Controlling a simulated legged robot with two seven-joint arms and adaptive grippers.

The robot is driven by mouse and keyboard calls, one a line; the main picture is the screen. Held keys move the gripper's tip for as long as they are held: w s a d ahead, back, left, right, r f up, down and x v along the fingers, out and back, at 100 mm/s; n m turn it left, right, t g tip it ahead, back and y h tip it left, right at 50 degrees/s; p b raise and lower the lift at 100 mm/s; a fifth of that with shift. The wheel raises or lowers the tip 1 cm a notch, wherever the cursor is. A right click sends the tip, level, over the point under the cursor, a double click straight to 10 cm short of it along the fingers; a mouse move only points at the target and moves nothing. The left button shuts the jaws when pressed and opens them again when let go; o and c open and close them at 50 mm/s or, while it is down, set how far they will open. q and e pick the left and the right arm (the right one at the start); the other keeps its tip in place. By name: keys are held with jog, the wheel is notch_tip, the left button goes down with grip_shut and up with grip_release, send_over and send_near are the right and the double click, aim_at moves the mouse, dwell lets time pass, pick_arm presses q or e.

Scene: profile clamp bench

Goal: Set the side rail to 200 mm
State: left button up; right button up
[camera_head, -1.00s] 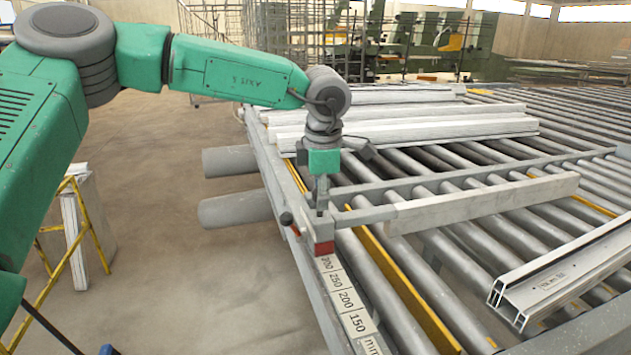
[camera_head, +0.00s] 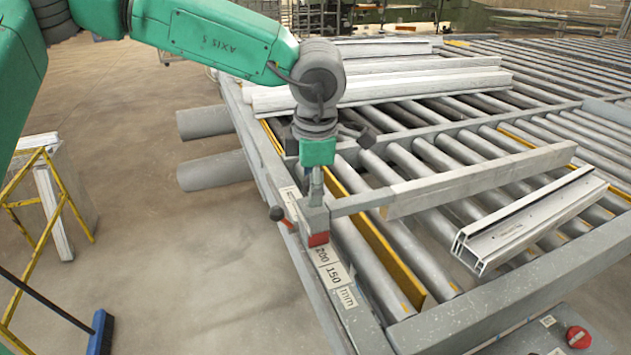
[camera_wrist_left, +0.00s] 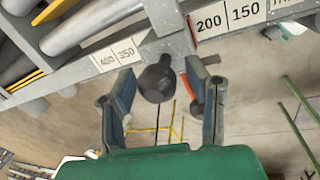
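The side rail (camera_head: 480,180) is a long grey bar lying across the rollers. Its slider block (camera_head: 313,218) sits on the scale strip (camera_head: 335,275), and the red pointer (camera_head: 318,239) is right beside the 200 label, with 150 beyond it. My left gripper (camera_head: 316,198) is down at the block. In the wrist view its fingers (camera_wrist_left: 160,85) stand apart on either side of the knob, with gaps visible. My right gripper is out of view.
A white profile (camera_head: 530,220) lies on the rollers at the right, and more profiles (camera_head: 380,88) lie at the back. A red button (camera_head: 578,337) is at the front right. A yellow trestle (camera_head: 20,205) and a broom (camera_head: 100,330) stand left on open floor.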

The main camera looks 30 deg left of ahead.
pick_arm(q)
jog(key=shift+s+a+r, duration=0.1)
notch_tip(320, 180, up, 12)
jog(key=s+d, duration=0.1)
jog(key=shift+s+d+f, duration=0.15)
jog(key=shift+s+f, duration=0.05)
jog(key=shift+s, duration=0.1)
dwell(0.6)
